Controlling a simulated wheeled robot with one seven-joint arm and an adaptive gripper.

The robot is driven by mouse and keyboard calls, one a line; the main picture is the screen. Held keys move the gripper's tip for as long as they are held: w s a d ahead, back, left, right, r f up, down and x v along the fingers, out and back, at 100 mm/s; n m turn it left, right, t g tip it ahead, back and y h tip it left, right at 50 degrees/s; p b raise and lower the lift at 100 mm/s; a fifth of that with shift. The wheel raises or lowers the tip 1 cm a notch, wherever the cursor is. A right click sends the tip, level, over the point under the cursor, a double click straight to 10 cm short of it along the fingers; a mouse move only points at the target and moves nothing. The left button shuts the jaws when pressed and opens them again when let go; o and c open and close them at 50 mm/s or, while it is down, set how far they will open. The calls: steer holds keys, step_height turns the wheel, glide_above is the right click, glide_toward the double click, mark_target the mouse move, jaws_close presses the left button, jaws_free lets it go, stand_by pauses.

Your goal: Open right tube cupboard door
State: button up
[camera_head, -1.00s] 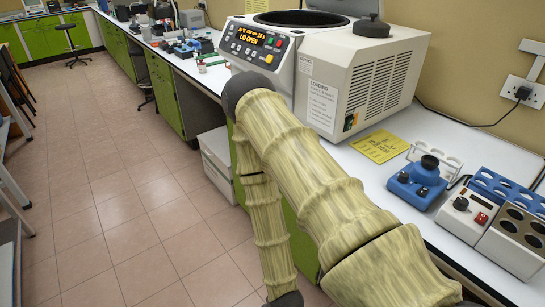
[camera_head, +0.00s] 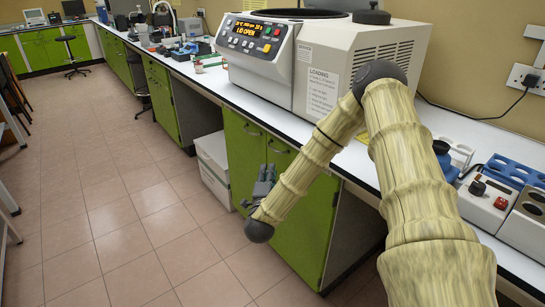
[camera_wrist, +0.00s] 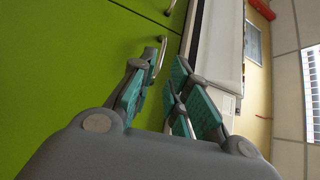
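The green tube cupboard stands under the white bench, below the centrifuge. Its right door (camera_head: 305,235) and left door (camera_head: 238,150) both look shut. A metal handle (camera_head: 278,147) is near the top of the right door. My gripper (camera_head: 263,183) is in front of the doors, below the handles. In the wrist view my gripper (camera_wrist: 164,88) has its teal-padded fingers spread apart. A curved metal handle (camera_wrist: 160,56) lies just beyond the left fingers, against the green door face (camera_wrist: 60,60). I cannot tell whether a finger touches it. No hold on it shows.
The centrifuge (camera_head: 315,60) sits on the bench (camera_head: 280,122) above the doors. A white box unit (camera_head: 213,165) stands on the floor left of the cupboard. Tube racks and small devices (camera_head: 490,190) are at the right. The tiled floor (camera_head: 140,200) in front is clear.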

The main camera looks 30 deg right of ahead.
steer(key=x, duration=1.1)
steer(key=shift+d+r+p, duration=0.2)
steer(key=shift+r+p, duration=0.1)
steer(key=shift+p, duration=0.05)
steer(key=shift+s, duration=0.15)
jaws_close()
